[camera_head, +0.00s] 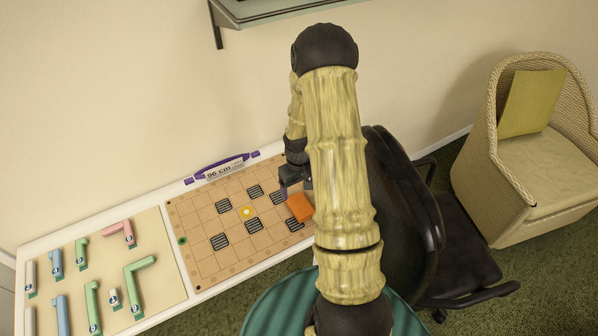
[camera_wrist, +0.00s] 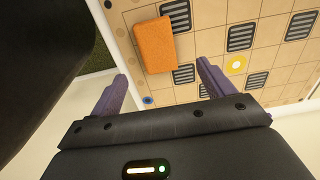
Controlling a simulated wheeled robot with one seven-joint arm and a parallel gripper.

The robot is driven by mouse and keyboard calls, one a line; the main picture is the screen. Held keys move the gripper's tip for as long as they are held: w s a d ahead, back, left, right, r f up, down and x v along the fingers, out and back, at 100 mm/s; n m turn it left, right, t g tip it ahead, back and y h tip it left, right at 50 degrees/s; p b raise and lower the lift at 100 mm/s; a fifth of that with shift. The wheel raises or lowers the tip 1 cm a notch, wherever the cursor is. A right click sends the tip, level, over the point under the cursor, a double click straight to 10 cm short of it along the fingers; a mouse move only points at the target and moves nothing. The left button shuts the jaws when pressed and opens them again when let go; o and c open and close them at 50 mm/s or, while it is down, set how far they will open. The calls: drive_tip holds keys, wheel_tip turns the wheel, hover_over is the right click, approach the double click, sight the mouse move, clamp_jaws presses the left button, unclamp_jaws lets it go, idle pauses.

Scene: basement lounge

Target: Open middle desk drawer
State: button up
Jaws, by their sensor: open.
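No drawer or drawer handle shows in either view. A long white-edged table (camera_head: 95,232) runs along the wall, seen from above, and its front face is hidden. My gripper (camera_head: 290,187) is over the right end of its tan grid board (camera_head: 203,208). In the wrist view my gripper (camera_wrist: 163,85) has its two purple fingers spread wide, with nothing between them. An orange block (camera_head: 300,207) lies on the board close to the gripper. In the wrist view the orange block (camera_wrist: 154,45) is beyond the fingertips.
A black office chair (camera_head: 410,215) stands right of my arm, partly hidden by it. A wicker armchair (camera_head: 540,150) is at the far right. A teal round surface (camera_head: 268,310) is at the bottom. Numbered coloured pieces (camera_head: 140,275) lie on the table's left. A shelf (camera_head: 262,12) hangs above.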

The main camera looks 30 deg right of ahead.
wheel_tip(320, 180, up, 8)
drive_tip(key=b, duration=0.1)
idle(0.7)
drive_tip(key=s+a+r+t, duration=0.2)
drive_tip(key=s+a+r, duration=0.9)
drive_tip(key=s+a, duration=0.1)
drive_tip(key=shift+s+a+r+t, duration=0.15)
drive_tip(key=shift+s+a+t, duration=0.15)
drive_tip(key=shift+s+a, duration=0.15)
drive_tip(key=shift+c, duration=0.4)
drive_tip(key=c, duration=0.8)
drive_tip(key=shift+c, duration=0.5)
